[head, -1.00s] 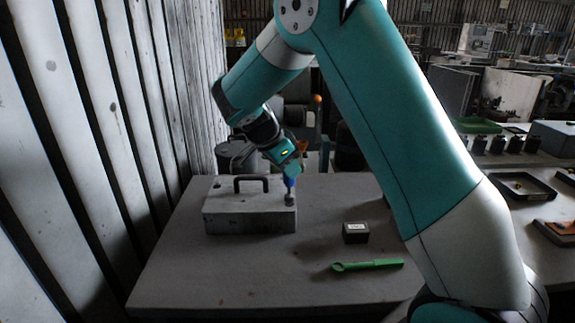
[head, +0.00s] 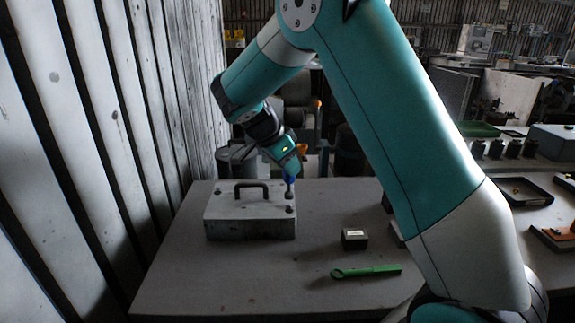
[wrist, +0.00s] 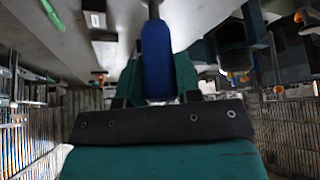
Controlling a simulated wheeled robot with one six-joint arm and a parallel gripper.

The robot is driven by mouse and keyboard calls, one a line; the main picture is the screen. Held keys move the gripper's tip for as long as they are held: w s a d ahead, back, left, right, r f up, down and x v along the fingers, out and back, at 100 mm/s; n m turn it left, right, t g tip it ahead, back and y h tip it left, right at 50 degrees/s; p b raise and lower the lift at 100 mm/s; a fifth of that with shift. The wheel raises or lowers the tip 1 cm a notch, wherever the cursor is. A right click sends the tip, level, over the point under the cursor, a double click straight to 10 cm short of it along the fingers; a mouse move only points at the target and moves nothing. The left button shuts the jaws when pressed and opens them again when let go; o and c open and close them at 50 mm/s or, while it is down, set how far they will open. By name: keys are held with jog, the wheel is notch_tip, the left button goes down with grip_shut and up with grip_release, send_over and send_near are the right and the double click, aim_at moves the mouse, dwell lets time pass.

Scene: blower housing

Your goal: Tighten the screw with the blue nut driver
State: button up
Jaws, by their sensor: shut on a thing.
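The blue nut driver (head: 290,181) is held in my gripper (head: 290,172), its dark socket end pointing down at the right side of the grey housing (head: 250,229). Its blue handle (wrist: 157,60) and part of its shaft show between the teal fingers in the wrist view; the tip is cut off there. A dark screw head (head: 290,209) shows on the housing's front right corner, just below the socket in the picture. The socket appears apart from this screw; I cannot tell whether it touches the housing top behind it.
The housing has a dark carrying handle (head: 252,188) on top. A small black box (head: 354,238) and a green wrench (head: 366,271) lie on the table to the right. A ribbed wall (head: 90,160) runs along the left. The table's front is clear.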

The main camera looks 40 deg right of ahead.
jog(key=shift+r+p, duration=1.9)
jog(key=shift+r, duration=0.7)
jog(key=shift+f, duration=0.15)
